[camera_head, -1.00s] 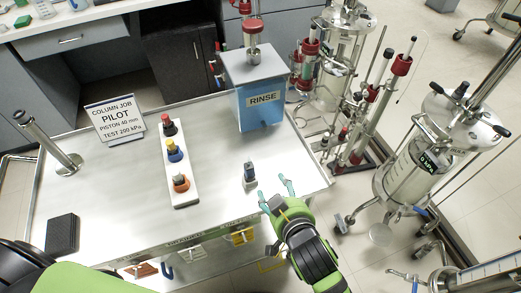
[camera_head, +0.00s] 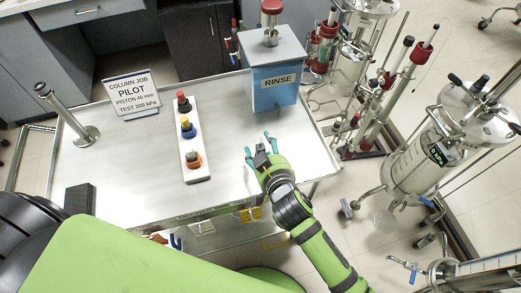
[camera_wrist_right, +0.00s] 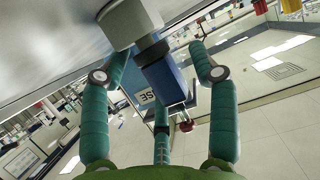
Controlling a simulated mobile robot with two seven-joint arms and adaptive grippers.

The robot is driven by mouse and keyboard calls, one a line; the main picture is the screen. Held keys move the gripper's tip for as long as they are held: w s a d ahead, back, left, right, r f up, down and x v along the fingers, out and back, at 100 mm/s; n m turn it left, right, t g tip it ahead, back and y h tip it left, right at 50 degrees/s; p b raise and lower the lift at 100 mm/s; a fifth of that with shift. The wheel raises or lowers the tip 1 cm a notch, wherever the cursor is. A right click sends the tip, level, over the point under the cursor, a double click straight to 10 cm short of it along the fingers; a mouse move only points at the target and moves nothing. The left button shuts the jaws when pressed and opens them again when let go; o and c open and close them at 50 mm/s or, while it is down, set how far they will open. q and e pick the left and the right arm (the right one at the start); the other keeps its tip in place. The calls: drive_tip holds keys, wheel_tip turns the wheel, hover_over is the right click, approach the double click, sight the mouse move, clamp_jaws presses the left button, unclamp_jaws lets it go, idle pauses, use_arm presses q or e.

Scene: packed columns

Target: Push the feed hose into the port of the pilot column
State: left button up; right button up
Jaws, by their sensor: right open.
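A small fitting with a blue body and a pale grey part (camera_wrist_right: 165,80) shows in the right wrist view. It stands at the table's right front and is mostly hidden in the head view. My right gripper (camera_head: 257,143) is open with its fingers on either side of it; contact cannot be told. A glass column (camera_head: 412,158) with a kPa display stands on the floor at the right. I cannot tell whether it is the pilot column. No port or hose is clearly visible. My left gripper is out of view.
A white strip (camera_head: 196,171) holds red, blue-yellow and orange fittings. A blue RINSE container (camera_head: 276,98) stands at the back right. Table space between strip and gripper is clear.

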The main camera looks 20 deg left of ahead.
drive_tip(key=c, duration=1.2)
drive_tip(key=shift+r, duration=0.1)
